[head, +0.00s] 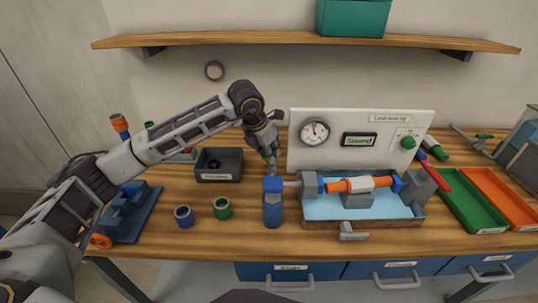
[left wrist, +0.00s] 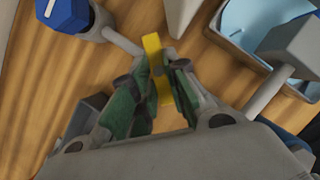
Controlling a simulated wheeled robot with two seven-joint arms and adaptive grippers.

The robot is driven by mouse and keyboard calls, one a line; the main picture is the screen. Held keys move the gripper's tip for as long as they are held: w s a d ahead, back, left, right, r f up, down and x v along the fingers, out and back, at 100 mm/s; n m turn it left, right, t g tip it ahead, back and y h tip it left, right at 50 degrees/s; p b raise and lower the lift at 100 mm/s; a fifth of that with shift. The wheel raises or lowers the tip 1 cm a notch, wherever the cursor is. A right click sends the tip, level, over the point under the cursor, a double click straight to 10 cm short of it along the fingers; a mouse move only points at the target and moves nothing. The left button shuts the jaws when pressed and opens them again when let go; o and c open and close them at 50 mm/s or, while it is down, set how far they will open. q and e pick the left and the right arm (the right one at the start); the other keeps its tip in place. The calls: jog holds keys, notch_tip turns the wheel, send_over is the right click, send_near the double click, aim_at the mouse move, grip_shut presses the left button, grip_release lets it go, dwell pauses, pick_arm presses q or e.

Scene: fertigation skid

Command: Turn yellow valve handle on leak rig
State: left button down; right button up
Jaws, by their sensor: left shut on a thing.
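The leak rig has a white panel (head: 350,158) with a round gauge, a small display and a green knob. In front of it a light-blue tray (head: 322,209) holds an orange and white pipe piece (head: 360,184) between grey and blue fittings. The yellow valve handle (left wrist: 152,47) shows as a bar by a grey pipe in the left wrist view. My left gripper (left wrist: 160,88) is shut on it, with green-padded fingers on either side. In the head view my left gripper (head: 270,168) points down behind the blue cylinder, and the handle is mostly hidden. My right gripper is out of view.
A blue cylinder (head: 273,209) stands left of the tray. Blue (head: 184,217) and green (head: 222,208) rings and a dark bin (head: 219,176) are further left. A red lever (head: 440,178) and green (head: 470,214) and orange (head: 500,200) trays are right. A shelf (head: 290,41) hangs above.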

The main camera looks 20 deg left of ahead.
pick_arm(q)
jog(key=n+b, duration=0.1)
jog(key=n, duration=0.1)
jog(key=n+y, duration=0.1)
jog(key=n, duration=0.1)
jog(key=n+y+b, duration=0.1)
jog(key=n, duration=0.1)
jog(key=shift+d+b, duration=0.35)
jog(key=shift+d+n+y+b, duration=0.1)
jog(key=shift+n+y+b, duration=0.4)
jog(key=shift+n, duration=0.7)
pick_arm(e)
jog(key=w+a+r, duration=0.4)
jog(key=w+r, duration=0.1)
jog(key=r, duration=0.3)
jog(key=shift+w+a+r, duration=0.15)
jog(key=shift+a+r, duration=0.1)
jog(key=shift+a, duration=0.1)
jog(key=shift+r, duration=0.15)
pick_arm(q)
jog(key=c, duration=1.4)
grip_release()
jog(key=shift+r, duration=0.2)
jog(key=shift+v, duration=5.85)
jog(key=shift+s+d+f, duration=0.1)
jog(key=shift+d, duration=0.05)
